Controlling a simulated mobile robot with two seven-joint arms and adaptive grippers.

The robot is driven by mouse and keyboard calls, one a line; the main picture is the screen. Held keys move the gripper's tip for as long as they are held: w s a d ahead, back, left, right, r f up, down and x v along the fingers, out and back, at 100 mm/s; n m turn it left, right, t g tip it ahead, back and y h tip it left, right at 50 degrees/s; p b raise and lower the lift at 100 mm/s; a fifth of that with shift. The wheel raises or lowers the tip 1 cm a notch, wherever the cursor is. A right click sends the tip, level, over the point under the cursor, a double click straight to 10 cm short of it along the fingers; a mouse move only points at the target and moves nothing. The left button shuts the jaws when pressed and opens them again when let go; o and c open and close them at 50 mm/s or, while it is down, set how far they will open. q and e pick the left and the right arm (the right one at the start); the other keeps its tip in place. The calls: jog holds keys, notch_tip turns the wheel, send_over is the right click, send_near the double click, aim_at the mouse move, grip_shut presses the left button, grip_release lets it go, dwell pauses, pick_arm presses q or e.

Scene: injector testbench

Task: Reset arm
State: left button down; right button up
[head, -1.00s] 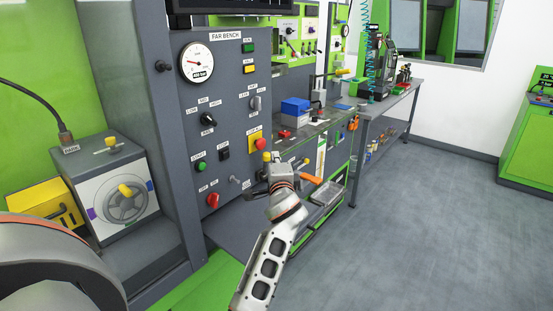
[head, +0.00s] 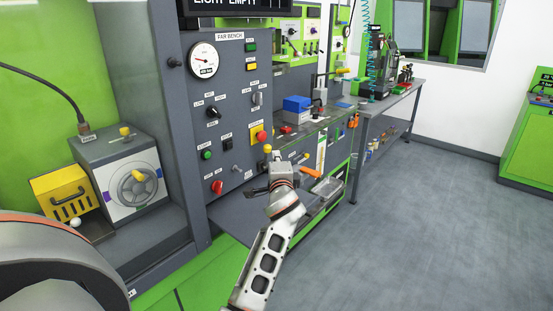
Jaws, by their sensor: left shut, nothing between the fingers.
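My left gripper (head: 256,190) is in front of the lower part of the grey FAR BENCH panel (head: 228,105), at the end of my white and grey left arm. Its dark fingers point left and are shut, with nothing held. The gripper looks small here, and I cannot tell its exact gap to the panel. My right gripper is not in view.
The panel carries a gauge (head: 203,59), a red knob (head: 217,187) and a yellow-mounted red button (head: 261,136). A grey box with a handwheel (head: 138,188) and a yellow box (head: 62,194) stand left. Open grey floor (head: 420,230) lies right.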

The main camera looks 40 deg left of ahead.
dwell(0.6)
pick_arm(q)
jog(key=s+f+g, duration=0.1)
jog(key=s+f, duration=0.3)
jog(key=s, duration=0.1)
jog(key=s+d+f+n+g+h, duration=0.1)
jog(key=s+f, duration=0.4)
jog(key=s+d+f+n+g+h, duration=0.1)
jog(key=s+f, duration=0.4)
jog(key=shift+s+f, duration=0.2)
jog(key=s+d+f+n+g+h, duration=0.15)
jog(key=s+d+f, duration=0.3)
jog(key=s, duration=0.55)
jog(key=s+d+f+m+g+h, duration=0.1)
jog(key=s+d+f+g+h, duration=0.3)
jog(key=s, duration=0.7)
jog(key=d+f+n+t+h, duration=0.3)
jog(key=d+f+t+h, duration=0.2)
jog(key=d+f, duration=0.8)
notch_tip(320, 180, down, 4)
jog(key=shift+w+d+f+n+h, duration=0.15)
jog(key=shift+w+d+n+h, duration=0.1)
jog(key=shift+w+n+h, duration=0.15)
